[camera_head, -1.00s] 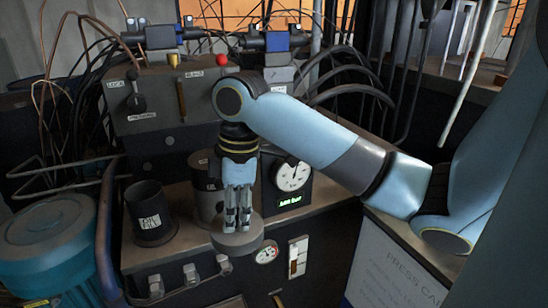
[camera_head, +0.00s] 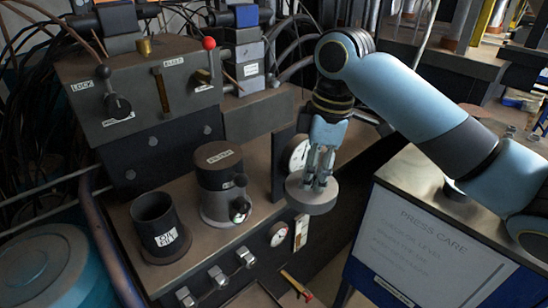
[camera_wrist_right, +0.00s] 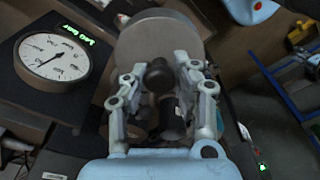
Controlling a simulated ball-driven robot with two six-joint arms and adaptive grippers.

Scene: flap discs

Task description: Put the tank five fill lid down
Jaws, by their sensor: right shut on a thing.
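My right gripper (camera_head: 320,172) is shut on a round grey lid (camera_head: 312,197), held flat side down in the air. In the right wrist view the lid (camera_wrist_right: 140,48) lies beyond my fingers (camera_wrist_right: 160,85), with a dark knob between them. In the head view it is just right of the round gauge and hides what lies behind it. An open dark cylinder with a white label (camera_head: 155,222), perhaps the fill neck, stands uncovered on the ledge at lower left. My left gripper is not in view.
A filter housing with a side knob (camera_head: 222,185) stands between the open cylinder and the gauge (camera_head: 297,153). Behind is a valve block (camera_head: 140,95) with levers. A white panel reading PRESS CARE (camera_head: 420,245) stands at right. The ledge (camera_head: 262,165) ends at its front edge.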

